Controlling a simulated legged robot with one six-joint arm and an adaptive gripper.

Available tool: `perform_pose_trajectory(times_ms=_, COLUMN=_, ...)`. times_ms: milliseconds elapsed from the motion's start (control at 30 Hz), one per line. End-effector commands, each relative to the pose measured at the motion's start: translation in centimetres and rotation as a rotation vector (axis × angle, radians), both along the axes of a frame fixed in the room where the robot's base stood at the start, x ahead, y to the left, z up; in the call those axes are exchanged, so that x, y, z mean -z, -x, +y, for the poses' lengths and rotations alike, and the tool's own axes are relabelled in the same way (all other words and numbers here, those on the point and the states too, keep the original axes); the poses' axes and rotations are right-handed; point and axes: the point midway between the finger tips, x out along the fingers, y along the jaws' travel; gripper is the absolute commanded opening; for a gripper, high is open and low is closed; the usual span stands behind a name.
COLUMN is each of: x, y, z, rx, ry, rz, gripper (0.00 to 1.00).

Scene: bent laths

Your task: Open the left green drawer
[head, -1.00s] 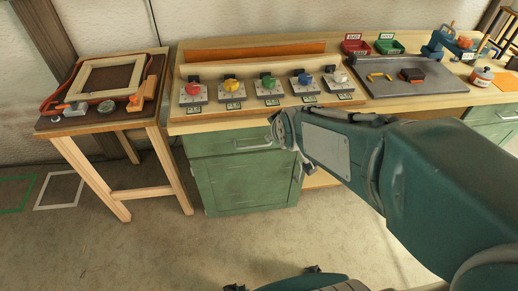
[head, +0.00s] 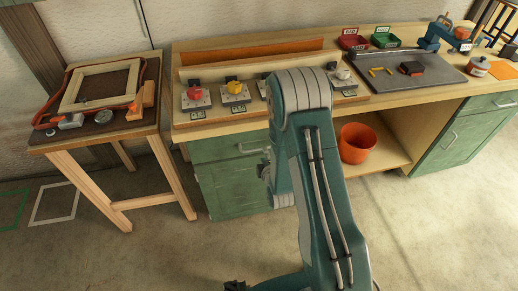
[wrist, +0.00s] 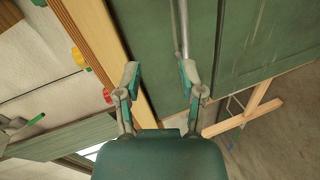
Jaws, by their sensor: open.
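The left green drawer (head: 213,150) is under the bench top at the left and looks shut, its front flush. Its metal handle (head: 252,148) shows just left of my arm in the head view. My gripper (wrist: 161,80) is open and empty, facing the drawer front. Whether the fingers reach around the bar in depth is unclear. My arm hides the drawer's right part in the head view.
A green cabinet door (head: 230,192) is below the drawer. An orange bucket (head: 357,143) stands on the open shelf to the right. The bench top (head: 215,125) overhangs above and carries several coloured knobs. A small wooden table (head: 100,140) stands at the left.

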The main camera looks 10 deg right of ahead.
Motion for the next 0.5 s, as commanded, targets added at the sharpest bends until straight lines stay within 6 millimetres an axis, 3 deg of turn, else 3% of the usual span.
perform_pose_trajectory(times_ms=33, x=1.5, y=0.6, z=0.0, rx=-0.010, ry=0.035, rz=-0.012, gripper=0.51)
perform_pose_trajectory(times_ms=100, x=2.6, y=1.2, z=-0.1, rx=-0.022, ry=0.079, rz=-0.040, gripper=0.51)
perform_pose_trajectory(times_ms=267, x=3.8, y=2.0, z=-0.1, rx=-0.035, ry=0.137, rz=-0.081, gripper=0.51)
perform_pose_trajectory(times_ms=500, x=4.3, y=-0.1, z=0.0, rx=-0.038, ry=0.145, rz=-0.090, gripper=0.51)
